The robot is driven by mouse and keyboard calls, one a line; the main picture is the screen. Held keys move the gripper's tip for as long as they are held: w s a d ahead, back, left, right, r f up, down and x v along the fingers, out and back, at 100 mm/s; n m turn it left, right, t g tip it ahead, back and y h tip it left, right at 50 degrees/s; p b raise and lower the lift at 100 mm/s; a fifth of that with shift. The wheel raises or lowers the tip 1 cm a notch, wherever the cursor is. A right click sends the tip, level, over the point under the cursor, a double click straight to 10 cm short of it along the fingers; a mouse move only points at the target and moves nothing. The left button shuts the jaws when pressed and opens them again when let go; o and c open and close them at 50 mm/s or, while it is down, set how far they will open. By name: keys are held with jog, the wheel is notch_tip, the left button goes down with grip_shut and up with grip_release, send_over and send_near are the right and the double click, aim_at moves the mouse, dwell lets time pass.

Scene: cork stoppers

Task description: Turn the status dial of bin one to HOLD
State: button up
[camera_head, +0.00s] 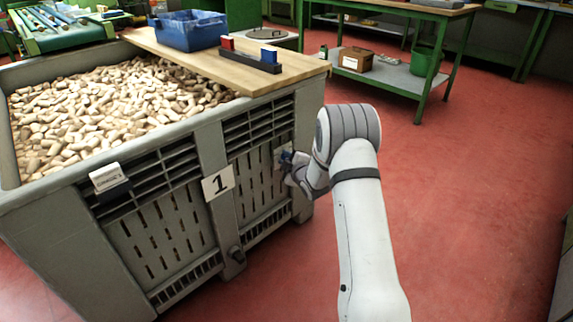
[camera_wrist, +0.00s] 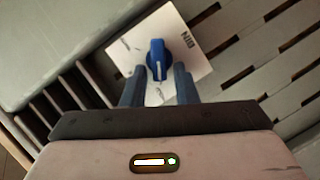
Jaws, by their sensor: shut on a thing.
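Bin one (camera_head: 210,135) is a large grey slatted crate full of cork stoppers, with a white card marked "1" (camera_head: 218,183) on its side. The status dial is a blue knob (camera_wrist: 158,62) on a square white plate (camera_wrist: 188,62). The plate also shows on the bin's right side in the head view (camera_head: 279,157). My gripper (camera_wrist: 158,70) is shut on the knob, one finger on each side. The knob's white line points toward my gripper in the wrist view. The plate's lettering is too blurred to read surely, and my gripper hides part of the plate.
A wooden board (camera_head: 222,68) lies across the bin's top, with a blue tray (camera_head: 187,30) and a dark holder (camera_head: 251,60) on it. Green workbenches (camera_head: 400,75) stand behind. Red floor on the right is clear.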

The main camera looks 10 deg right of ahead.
jog(key=shift+d, duration=0.1)
dwell(0.3)
jog(key=o, duration=0.7)
jog(key=shift+p+v, duration=1.15)
jog(key=shift+v, duration=2.7)
